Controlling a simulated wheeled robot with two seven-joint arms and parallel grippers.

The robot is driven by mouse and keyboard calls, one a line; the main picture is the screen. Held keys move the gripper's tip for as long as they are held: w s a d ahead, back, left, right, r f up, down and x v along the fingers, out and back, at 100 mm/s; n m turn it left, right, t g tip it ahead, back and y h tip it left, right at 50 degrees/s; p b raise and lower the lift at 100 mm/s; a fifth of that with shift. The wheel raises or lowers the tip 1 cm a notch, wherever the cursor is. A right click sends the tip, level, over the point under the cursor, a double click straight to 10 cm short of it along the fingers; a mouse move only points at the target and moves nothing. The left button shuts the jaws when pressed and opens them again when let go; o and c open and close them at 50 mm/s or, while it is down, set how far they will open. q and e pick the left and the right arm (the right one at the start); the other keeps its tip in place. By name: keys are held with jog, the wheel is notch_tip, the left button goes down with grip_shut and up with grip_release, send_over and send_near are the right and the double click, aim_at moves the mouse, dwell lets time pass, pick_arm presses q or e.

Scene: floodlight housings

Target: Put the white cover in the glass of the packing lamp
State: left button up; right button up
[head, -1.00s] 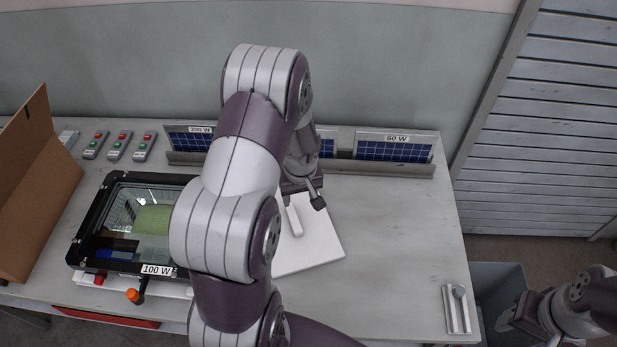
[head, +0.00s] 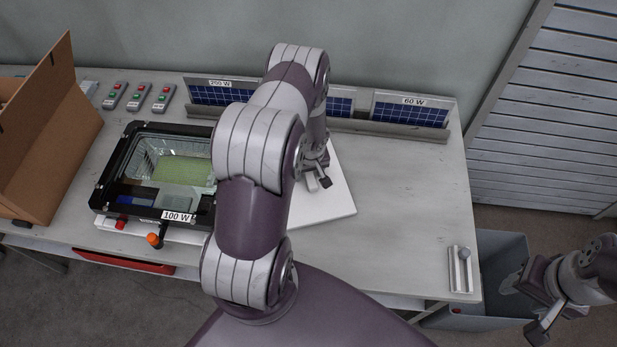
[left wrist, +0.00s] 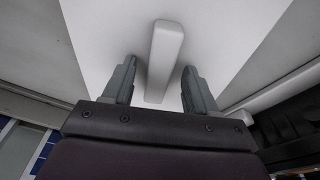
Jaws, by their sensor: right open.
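The white cover (head: 332,205) is a flat white plate lying on the table right of the lamp. In the left wrist view, its raised bar handle (left wrist: 164,52) stands between the two fingers of my left gripper (left wrist: 158,85). The fingers are open, with a gap on each side of the handle. In the head view, my left gripper (head: 318,182) is over the cover and hides the handle. The lamp (head: 108,190), with a black frame, clear glass and a "100 W" label, lies on the left of the table. My right gripper (head: 525,303) is open and empty at the lower right.
An open cardboard box (head: 50,130) stands at the left. Several button boxes (head: 138,97) and solar panels (head: 410,112) line the back. A small metal holder (head: 460,270) sits at the right edge, beside a grey bin (head: 500,255).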

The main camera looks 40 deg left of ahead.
pick_arm(q)
jog(key=shift+d, duration=0.15)
jog(key=c, duration=1)
grip_shut()
jog(key=shift+r, duration=0.15)
